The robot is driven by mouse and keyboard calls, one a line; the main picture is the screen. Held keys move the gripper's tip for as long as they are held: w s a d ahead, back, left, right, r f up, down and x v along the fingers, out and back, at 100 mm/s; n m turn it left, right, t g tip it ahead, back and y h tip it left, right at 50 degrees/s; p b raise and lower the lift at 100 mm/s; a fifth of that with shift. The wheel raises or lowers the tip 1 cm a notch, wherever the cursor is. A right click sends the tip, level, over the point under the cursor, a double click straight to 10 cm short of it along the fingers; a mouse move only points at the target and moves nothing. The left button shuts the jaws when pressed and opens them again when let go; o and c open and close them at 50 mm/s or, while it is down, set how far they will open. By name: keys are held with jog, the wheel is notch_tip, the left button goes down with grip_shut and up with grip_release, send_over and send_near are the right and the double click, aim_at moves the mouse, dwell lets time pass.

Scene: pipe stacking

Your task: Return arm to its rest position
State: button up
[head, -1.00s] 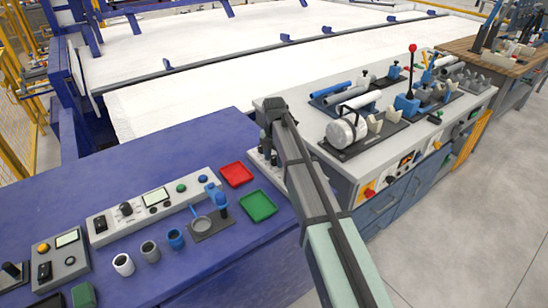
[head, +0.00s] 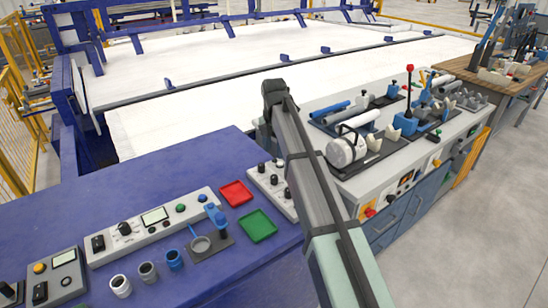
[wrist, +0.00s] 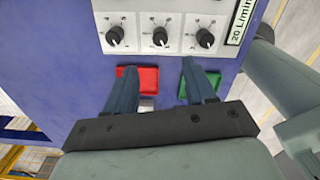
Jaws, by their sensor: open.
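My gripper (wrist: 158,72) shows in the wrist view with its two dark blue fingers apart and nothing held between them. In that view the fingers overlap a red tray (wrist: 138,78) and a green tray (wrist: 207,74) beyond them. In the head view my arm rises from the lower right to its dark joint at the centre, and the gripper itself cannot be seen. There the red tray (head: 236,192) and green tray (head: 257,227) lie flat on the blue table (head: 130,205), left of my arm. Both trays look empty.
White, grey and blue short pipes (head: 148,272) stand at the blue table's front. A blue-handled fixture (head: 216,222) is beside them. A knobbed control box (head: 268,182) sits close behind my arm. The grey bench (head: 345,190) on the right holds a white cylinder (head: 347,148) and other fixtures.

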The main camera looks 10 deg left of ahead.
jog(key=shift+r, duration=0.5)
